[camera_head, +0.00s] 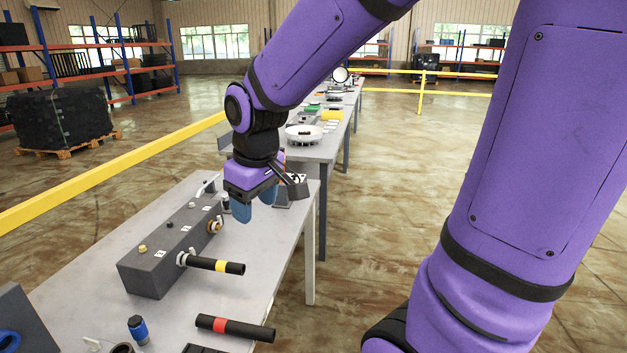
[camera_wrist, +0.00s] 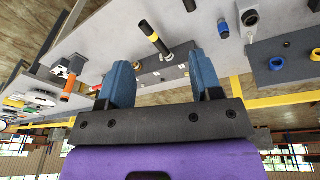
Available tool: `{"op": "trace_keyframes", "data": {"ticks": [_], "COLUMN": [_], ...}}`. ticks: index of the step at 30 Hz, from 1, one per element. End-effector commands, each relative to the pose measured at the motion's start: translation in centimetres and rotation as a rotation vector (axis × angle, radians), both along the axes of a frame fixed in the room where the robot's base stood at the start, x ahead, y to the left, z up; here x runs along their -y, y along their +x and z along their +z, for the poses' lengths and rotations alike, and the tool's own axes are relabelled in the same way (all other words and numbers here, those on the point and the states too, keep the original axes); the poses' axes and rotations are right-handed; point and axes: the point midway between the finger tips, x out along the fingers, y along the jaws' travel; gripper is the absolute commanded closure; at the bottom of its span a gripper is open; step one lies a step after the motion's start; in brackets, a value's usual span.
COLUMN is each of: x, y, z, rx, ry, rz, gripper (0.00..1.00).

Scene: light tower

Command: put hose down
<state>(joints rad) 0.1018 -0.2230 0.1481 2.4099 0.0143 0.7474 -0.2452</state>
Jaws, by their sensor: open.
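A black hose with a red band (camera_head: 248,329) lies on the near table, apart from my gripper. A black hose with a yellow band (camera_head: 208,263) sticks out from a fitting on the long grey block; it also shows in the wrist view (camera_wrist: 153,36). The grey block (camera_head: 146,277) has labels, small knobs and a brass fitting (camera_head: 214,226). My gripper (camera_head: 254,204) is above the block's far end, pointing down. Its blue fingers (camera_wrist: 161,72) are apart, with nothing seen held between them. My gripper hides part of the table behind it.
A blue-and-black plug (camera_head: 138,329) stands on the near table (camera_head: 75,296). A dark grey block with a blue ring (camera_head: 22,318) is at the lower left. A second table (camera_head: 322,150) with several items lies beyond. Yellow railing (camera_head: 120,169) runs along the left.

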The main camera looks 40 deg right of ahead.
Motion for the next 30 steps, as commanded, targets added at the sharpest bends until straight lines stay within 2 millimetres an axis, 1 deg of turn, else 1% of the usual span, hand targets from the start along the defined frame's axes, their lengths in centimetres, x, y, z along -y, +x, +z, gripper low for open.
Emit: {"op": "trace_keyframes", "data": {"ticks": [1, 3, 9, 12, 15, 18, 21, 24, 30], "x": [0.1, 0.3, 0.8, 1.1, 1.3, 1.5, 1.7, 1.7, 1.8], "y": [-1.0, -2.3, -6.4, -8.5, -10.5, -12.0, -13.0, -13.5, -13.6], "z": [1.1, 2.4, 5.2, 6.4, 7.2, 7.7, 8.0, 8.1, 8.1], "rx": [0.026, 0.055, 0.132, 0.172, 0.205, 0.230, 0.248, 0.255, 0.255], "ry": [0.000, 0.004, 0.028, 0.046, 0.067, 0.086, 0.100, 0.107, 0.109], "rz": [-0.019, -0.049, -0.131, -0.172, -0.208, -0.235, -0.254, -0.263, -0.266], "gripper": [0.41, 0.41, 0.41, 0.41, 0.41, 0.41, 0.41, 0.41, 0.41]}}
